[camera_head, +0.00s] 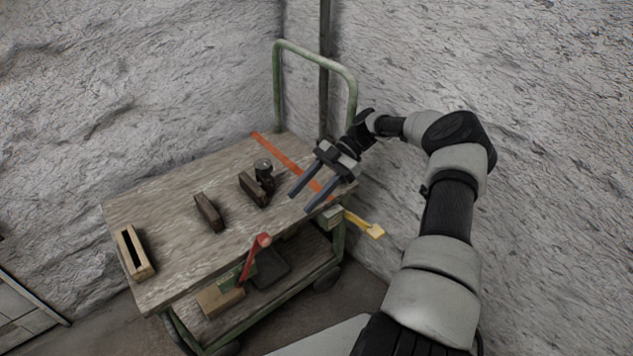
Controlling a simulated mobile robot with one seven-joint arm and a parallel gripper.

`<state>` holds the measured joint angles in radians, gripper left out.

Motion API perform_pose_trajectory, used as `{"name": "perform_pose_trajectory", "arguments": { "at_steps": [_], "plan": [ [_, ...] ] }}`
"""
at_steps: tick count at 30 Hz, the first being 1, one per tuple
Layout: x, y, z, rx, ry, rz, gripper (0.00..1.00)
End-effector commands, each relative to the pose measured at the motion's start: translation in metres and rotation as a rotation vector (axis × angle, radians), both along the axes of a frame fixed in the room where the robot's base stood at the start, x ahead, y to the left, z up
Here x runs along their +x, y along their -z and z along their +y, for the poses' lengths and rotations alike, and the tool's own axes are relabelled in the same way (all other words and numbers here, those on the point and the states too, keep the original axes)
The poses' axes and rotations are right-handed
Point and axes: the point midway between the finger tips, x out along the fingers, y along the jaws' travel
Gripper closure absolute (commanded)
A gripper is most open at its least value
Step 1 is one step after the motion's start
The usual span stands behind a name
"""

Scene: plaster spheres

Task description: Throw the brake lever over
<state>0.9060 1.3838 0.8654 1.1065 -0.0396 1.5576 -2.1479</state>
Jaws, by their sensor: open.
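A wheeled cart with a worn wooden top (165,195) stands against the rough wall. A red-handled lever (257,245) sticks up at its front edge. I cannot tell which of the two is the brake lever. My gripper (300,202) is open and empty above the right part of the top. Its fingers point down and left. The red lever is below and left of the fingertips, the yellow one to their right. Both are apart from the gripper.
On the top are a slotted wooden block (134,252), a dark wooden block (209,213), another block (253,189) and a dark round-topped object (264,172). An orange strip (280,150) crosses the top. A green handrail (315,58) rises behind. The lower shelf holds boxes.

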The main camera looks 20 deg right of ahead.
Motion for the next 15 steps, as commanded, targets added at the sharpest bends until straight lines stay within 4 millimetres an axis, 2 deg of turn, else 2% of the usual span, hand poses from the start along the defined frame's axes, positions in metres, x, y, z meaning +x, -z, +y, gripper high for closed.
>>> {"name": "perform_pose_trajectory", "arguments": {
  "at_steps": [3,6,15],
  "plan": [
    [0.006,-0.01,-0.018,-0.001,0.001,0.0,0.55],
    [0.008,-0.016,-0.029,-0.001,0.0,0.001,0.55],
    [0.01,-0.021,-0.037,0.0,-0.001,0.002,0.55]
  ]
}}
